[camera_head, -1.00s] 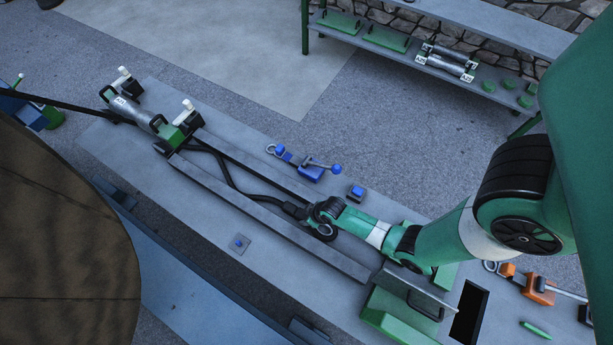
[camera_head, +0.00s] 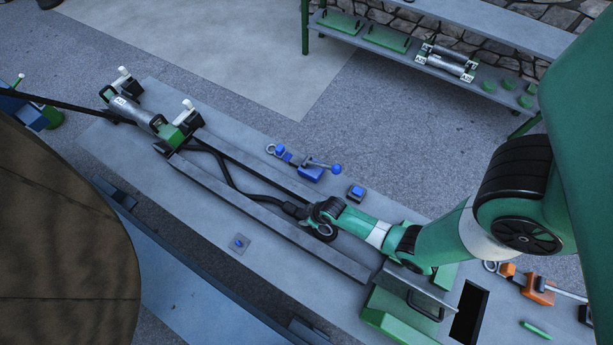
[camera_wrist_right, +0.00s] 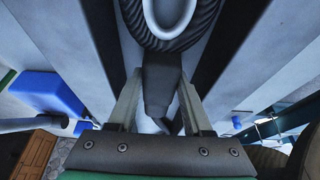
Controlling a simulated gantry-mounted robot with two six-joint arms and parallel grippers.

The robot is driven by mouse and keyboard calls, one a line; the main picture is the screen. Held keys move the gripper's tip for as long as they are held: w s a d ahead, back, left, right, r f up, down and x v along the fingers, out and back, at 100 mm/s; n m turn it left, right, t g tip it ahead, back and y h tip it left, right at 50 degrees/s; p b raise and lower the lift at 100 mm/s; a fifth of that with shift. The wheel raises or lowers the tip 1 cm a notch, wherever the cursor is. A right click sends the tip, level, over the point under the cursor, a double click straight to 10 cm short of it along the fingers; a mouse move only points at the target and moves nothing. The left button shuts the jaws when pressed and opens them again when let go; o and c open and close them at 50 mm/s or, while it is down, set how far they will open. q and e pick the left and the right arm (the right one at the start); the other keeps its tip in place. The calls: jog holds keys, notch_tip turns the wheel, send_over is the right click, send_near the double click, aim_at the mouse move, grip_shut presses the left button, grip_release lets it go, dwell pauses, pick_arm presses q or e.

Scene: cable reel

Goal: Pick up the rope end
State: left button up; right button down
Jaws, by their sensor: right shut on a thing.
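The black rope (camera_head: 230,178) runs from the left through the roller guide and along the bench channel. Its end has a dark sleeve and an eye loop (camera_head: 326,232) beside my right gripper (camera_head: 312,212). In the right wrist view the rope end (camera_wrist_right: 160,82) shows as a dark sleeve between my right fingers (camera_wrist_right: 160,108), with the braided eye and its pale metal liner just beyond the fingertips. My right gripper is shut on the sleeve, low over the channel. My left gripper is not in view.
The large brown reel (camera_head: 60,230) fills the lower left. The roller guide (camera_head: 150,118) stands on the far left of the bench. A blue clamp (camera_head: 308,171) and small blue block (camera_head: 356,193) lie behind the channel. A green block (camera_head: 395,318) and orange clamp (camera_head: 538,290) are at right.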

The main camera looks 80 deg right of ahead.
jog(key=shift+r, duration=0.15)
jog(key=shift+r, duration=0.2)
jog(key=r+p, duration=0.2)
jog(key=r, duration=0.1)
jog(key=shift+s+r, duration=0.2)
jog(key=shift+r, duration=0.05)
jog(key=s+a+r+p, duration=0.2)
jog(key=s+r+p, duration=0.3)
jog(key=s+r, duration=0.4)
jog(key=s, duration=0.4)
jog(key=shift+a+p, duration=0.4)
